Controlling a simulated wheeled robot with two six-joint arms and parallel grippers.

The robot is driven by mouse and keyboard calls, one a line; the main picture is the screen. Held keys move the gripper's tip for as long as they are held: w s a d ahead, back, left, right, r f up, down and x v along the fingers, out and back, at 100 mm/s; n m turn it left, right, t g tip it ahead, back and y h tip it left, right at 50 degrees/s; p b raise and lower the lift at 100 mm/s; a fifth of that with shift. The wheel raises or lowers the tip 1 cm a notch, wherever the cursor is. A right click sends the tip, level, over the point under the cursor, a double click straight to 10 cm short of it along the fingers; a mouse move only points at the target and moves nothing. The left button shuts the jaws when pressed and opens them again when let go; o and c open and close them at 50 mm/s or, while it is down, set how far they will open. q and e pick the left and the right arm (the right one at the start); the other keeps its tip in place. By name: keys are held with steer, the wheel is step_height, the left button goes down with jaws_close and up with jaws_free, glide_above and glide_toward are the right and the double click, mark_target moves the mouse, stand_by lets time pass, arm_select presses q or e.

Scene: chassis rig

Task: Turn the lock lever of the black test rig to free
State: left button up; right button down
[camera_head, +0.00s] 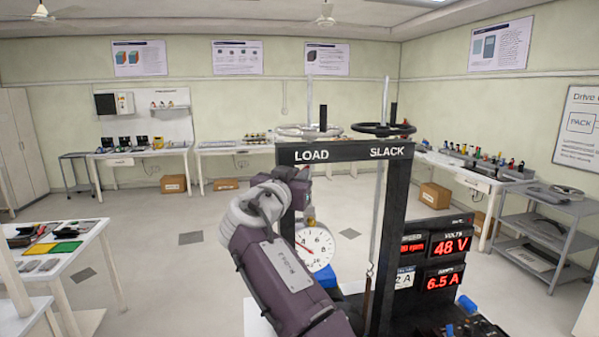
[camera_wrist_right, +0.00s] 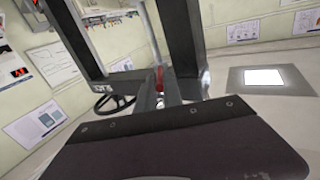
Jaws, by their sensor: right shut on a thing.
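The black test rig (camera_head: 345,151) stands in front of me, with LOAD and SLACK printed on its top beam. It also shows in the right wrist view (camera_wrist_right: 182,40), steeply tilted. My right gripper (camera_head: 300,188) is at the left post under LOAD, mostly hidden by my own purple arm. In the right wrist view a small red part (camera_wrist_right: 158,78), seemingly the lock lever, sits just past the edge of my dark gripper body. My right gripper is shut on it; the fingertips are hard to make out. The lever's setting cannot be read. My left gripper is not in view.
Two handwheels (camera_head: 383,129) top the rig. A round dial gauge (camera_head: 315,250) hangs inside the frame beside my arm. Red-digit meters (camera_head: 445,281) stand at the right. A table (camera_head: 60,255) is at the left; open floor lies behind.

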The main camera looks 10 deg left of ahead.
steer(key=shift+f, duration=0.1)
steer(key=c, duration=1.5)
jaws_free()
steer(key=shift+a, duration=0.1)
steer(key=shift+s+b, duration=0.15)
steer(key=shift+b, duration=0.15)
steer(key=b+v, duration=0.4)
steer(key=v, duration=0.4)
steer(key=shift+s, duration=0.35)
